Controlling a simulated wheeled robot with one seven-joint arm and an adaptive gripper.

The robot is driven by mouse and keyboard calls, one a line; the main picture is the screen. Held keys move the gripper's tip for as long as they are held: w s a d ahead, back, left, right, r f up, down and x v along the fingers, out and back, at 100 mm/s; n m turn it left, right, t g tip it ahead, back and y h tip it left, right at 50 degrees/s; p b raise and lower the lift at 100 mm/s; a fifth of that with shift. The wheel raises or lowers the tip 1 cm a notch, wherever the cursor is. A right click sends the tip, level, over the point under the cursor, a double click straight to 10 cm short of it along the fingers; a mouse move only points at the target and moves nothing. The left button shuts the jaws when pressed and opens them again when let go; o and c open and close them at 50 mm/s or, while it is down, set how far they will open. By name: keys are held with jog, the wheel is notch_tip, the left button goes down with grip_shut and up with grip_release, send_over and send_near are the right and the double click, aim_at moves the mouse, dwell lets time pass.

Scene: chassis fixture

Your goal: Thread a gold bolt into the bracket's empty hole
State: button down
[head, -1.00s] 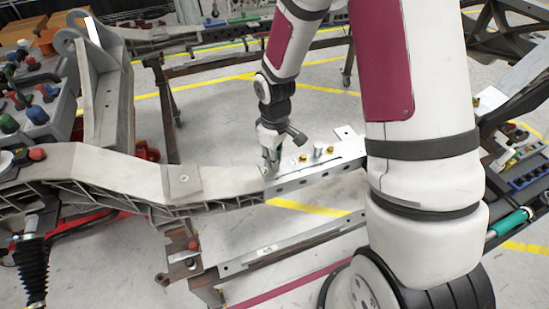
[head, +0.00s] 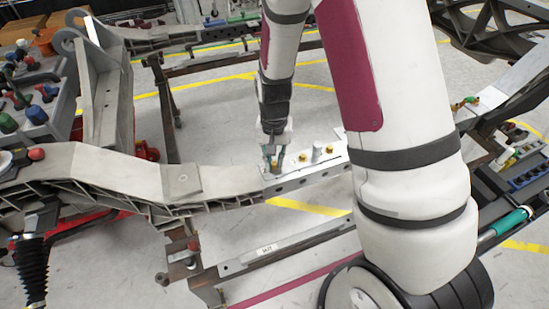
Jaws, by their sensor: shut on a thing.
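The silver bracket (head: 291,183) is a long metal plate with holes along its front face, fixed at the end of the grey chassis beam. Two gold bolts, one in the middle (head: 302,157) and one farther right (head: 330,148), stand on its top. My gripper (head: 275,165) points down over the bracket's left end. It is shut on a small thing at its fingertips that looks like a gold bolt. The fingers mostly hide it, and the hole below is hidden. I cannot tell whether the bolt is in the hole.
The grey chassis beam (head: 110,172) runs left from the bracket. A grey bin of coloured-handled tools (head: 40,115) stands at the far left. A steel rail (head: 290,247) lies lower in front. My own arm covers much of the right side.

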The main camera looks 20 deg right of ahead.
jog(key=m, duration=0.2)
jog(key=m+p, duration=0.1)
jog(key=shift+s+f+m, duration=0.15)
jog(key=shift+s+m, duration=0.1)
jog(key=shift+m, duration=0.15)
jog(key=m+p, duration=0.1)
jog(key=m, duration=0.3)
jog(key=m+p, duration=0.1)
jog(key=m, duration=0.2)
jog(key=shift+f+m, duration=0.1)
jog(key=shift+m, duration=0.3)
jog(key=m+p, duration=0.1)
jog(key=m, duration=0.1)
jog(key=shift+f+m, duration=0.15)
jog(key=shift+m, duration=0.15)
jog(key=c, duration=1.5)
grip_release()
jog(key=shift+w, duration=0.1)
jog(key=shift+w, duration=0.1)
jog(key=shift+r+p, duration=0.9)
jog(key=shift+r, duration=0.5)
